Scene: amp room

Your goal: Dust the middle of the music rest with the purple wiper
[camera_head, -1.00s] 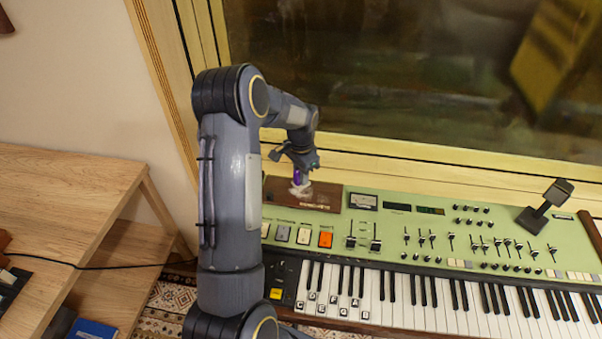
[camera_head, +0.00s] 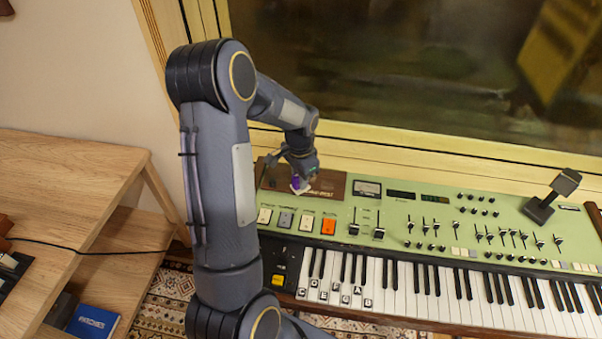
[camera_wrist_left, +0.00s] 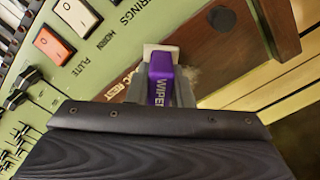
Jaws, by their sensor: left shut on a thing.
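My left gripper (camera_head: 301,168) is shut on the purple wiper (camera_head: 296,183), whose pale pad points down at the brown music rest (camera_head: 330,185). The music rest is a dark wooden panel at the back left of the green keyboard. In the left wrist view the purple wiper (camera_wrist_left: 161,78) shows its lettering between the fingers, and its white pad is over the wooden music rest (camera_wrist_left: 125,88). A greyish dusty patch (camera_wrist_left: 205,80) shows on the wood beside the wiper. I cannot tell whether the pad touches the wood. My right gripper is not in view.
The green keyboard (camera_head: 450,236) has rocker switches, sliders and white keys in front of the rest. A black stand (camera_head: 552,197) is on its right part. A window frame (camera_head: 420,151) runs behind. A wooden desk (camera_head: 70,190) stands at the left.

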